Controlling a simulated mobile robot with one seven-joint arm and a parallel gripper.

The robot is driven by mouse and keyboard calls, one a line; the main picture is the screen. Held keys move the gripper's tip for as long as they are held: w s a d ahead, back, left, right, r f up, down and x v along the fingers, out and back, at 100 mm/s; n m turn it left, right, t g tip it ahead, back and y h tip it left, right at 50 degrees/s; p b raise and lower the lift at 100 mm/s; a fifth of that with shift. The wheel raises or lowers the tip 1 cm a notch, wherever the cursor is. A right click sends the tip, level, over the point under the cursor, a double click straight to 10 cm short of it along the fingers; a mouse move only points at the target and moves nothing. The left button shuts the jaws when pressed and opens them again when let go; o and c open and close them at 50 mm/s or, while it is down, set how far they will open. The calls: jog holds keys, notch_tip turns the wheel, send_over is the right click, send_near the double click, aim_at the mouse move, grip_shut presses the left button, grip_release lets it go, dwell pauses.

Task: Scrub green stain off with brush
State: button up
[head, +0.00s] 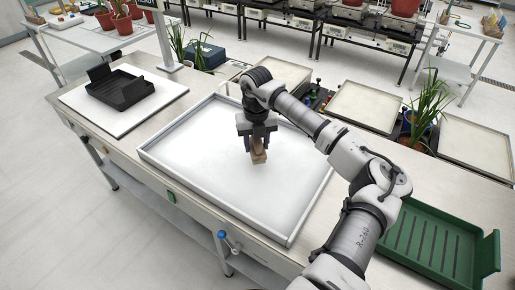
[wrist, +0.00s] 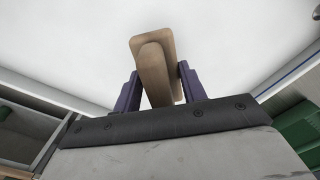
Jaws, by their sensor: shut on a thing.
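My gripper (head: 257,147) is shut on a wooden brush (head: 259,157) over the white tray. In the wrist view the brush (wrist: 153,62) is a tan block with a raised grip, held between the two dark fingers (wrist: 157,88). Its underside is hidden. I cannot tell whether it touches the tray surface or hovers just above it. The large white tray (head: 195,178) with a raised metal rim lies on the bench. No green stain shows on its visible surface; the part under the brush and arm is hidden.
A black tray (head: 121,90) stands on a white board (head: 160,97) at the left. A green ribbed tray (head: 436,243) lies at the right front. Beige trays (head: 366,105) and potted plants (head: 429,115) stand behind the bench. Much of the white tray is clear.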

jog(key=shift+d+r+p, duration=0.1)
jog(key=shift+r+p, duration=0.75)
jog(key=shift+r, duration=1.35)
